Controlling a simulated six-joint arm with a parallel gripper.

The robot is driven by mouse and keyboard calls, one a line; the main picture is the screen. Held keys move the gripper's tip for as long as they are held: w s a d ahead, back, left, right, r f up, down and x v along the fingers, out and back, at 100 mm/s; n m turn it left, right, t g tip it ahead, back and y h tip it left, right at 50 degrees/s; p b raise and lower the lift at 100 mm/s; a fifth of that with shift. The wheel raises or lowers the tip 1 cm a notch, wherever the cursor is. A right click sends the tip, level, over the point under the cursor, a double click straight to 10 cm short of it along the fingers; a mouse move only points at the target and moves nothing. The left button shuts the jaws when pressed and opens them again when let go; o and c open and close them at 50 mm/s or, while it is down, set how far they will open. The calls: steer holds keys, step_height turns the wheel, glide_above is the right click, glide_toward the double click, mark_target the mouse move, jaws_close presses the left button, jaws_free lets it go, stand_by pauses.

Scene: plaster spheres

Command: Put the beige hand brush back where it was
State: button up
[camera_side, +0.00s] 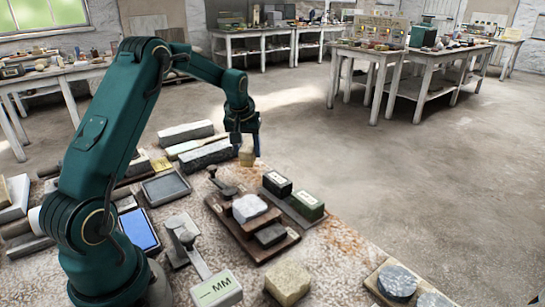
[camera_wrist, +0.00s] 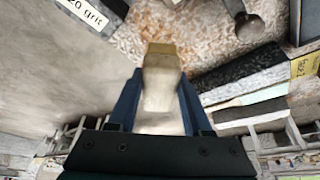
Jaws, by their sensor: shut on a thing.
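The beige hand brush (camera_side: 247,156) is held between the blue fingers of my gripper (camera_side: 247,140), above the far edge of the speckled worktop (camera_side: 340,250). In the wrist view the brush (camera_wrist: 161,82) shows as a pale block with a yellowish end, between the two fingers of my gripper (camera_wrist: 159,95). The speckled surface shows behind its yellowish end, and grey floor lies to its left. I cannot tell its exact height above the worktop. No marked place for the brush can be made out.
Long stone blocks (camera_side: 206,154) lie left of the brush. A wooden tray with stones (camera_side: 293,238), a black box (camera_side: 277,184) and a green box (camera_side: 308,205) stand nearer. A beige block (camera_side: 288,282) sits at the front. Some bare worktop shows between them.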

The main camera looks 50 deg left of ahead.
mark_target(251, 162)
steer(key=shift+w+d+f, duration=0.2)
steer(key=shift+w, duration=0.05)
steer(key=shift+f, duration=1.95)
steer(key=shift+f, duration=0.1)
steer(key=o, duration=1.2)
